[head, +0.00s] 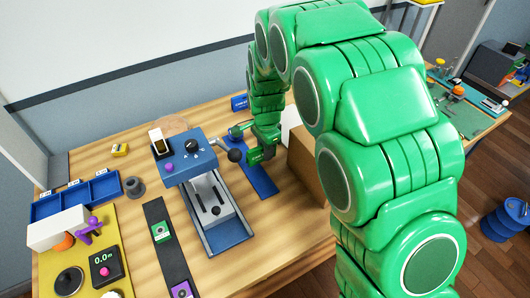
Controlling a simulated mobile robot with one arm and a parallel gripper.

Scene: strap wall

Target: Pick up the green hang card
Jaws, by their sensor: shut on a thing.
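A green square card (162,231) with a pale middle lies on the upright-running dark strip (173,256), left of the blue press-like device. Whether it is the hang card I cannot tell for sure. My gripper (241,142) is at the end of the green arm, low over the table, beyond the right side of that device and well apart from this green card. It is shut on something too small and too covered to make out. Its fingertips are partly hidden and close to a dark ball knob (235,155).
The blue device (184,162) with a grey slide stands between my gripper and the dark strip. A purple card (183,291) lies lower on the strip. A blue tray (104,187) and yellow mat (48,281) are left. A brown box (303,168) is right of my gripper.

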